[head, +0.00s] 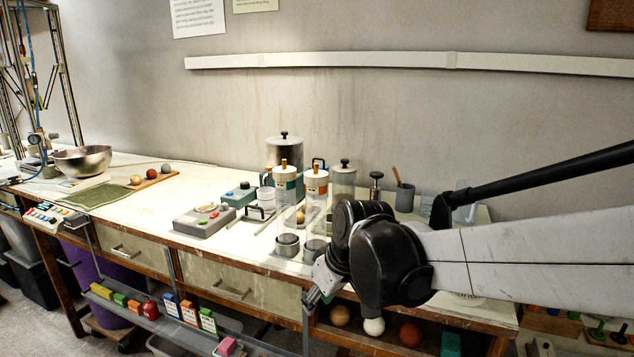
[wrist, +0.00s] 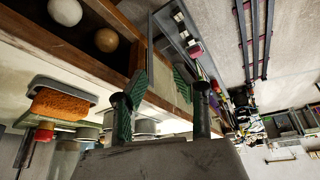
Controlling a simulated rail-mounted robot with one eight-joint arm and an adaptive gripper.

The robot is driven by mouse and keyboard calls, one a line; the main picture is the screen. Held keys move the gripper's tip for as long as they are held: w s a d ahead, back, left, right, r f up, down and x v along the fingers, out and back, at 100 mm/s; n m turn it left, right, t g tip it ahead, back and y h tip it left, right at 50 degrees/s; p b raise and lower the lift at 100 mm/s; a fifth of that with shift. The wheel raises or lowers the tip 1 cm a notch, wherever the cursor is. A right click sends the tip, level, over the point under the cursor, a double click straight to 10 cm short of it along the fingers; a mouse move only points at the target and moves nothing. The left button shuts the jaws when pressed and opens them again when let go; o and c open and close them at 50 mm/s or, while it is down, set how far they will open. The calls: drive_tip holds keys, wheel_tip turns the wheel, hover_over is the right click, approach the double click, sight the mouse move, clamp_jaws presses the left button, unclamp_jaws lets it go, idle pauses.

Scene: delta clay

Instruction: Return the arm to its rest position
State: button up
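My arm (head: 540,250) reaches in from the right in the head view, its dark wrist joint in front of the workbench. My gripper (head: 312,298) shows only in part at the bench's front edge, below and left of that joint. In the wrist view my gripper (wrist: 160,90) has its two green-padded fingers spread apart with nothing seen between them. The workbench (head: 140,212) has a pale top and wooden drawers.
A rail shelf (head: 150,322) with small boxes runs along the front. Balls (head: 340,316) lie on a lower shelf. An orange block (wrist: 62,104) sits in a tray.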

drive_tip(key=s+d+r+m+t+h+p, duration=0.1)
drive_tip(key=s+d+r+m+p, duration=0.1)
drive_tip(key=s+d, duration=0.7)
drive_tip(key=s+d+r+m+t+h+p, duration=0.2)
drive_tip(key=s+d+r+m, duration=0.3)
drive_tip(key=s+d, duration=0.4)
drive_tip(key=shift+d+r+m+p, duration=0.3)
drive_tip(key=shift+d+m+p, duration=0.25)
drive_tip(key=shift+d+m, duration=0.2)
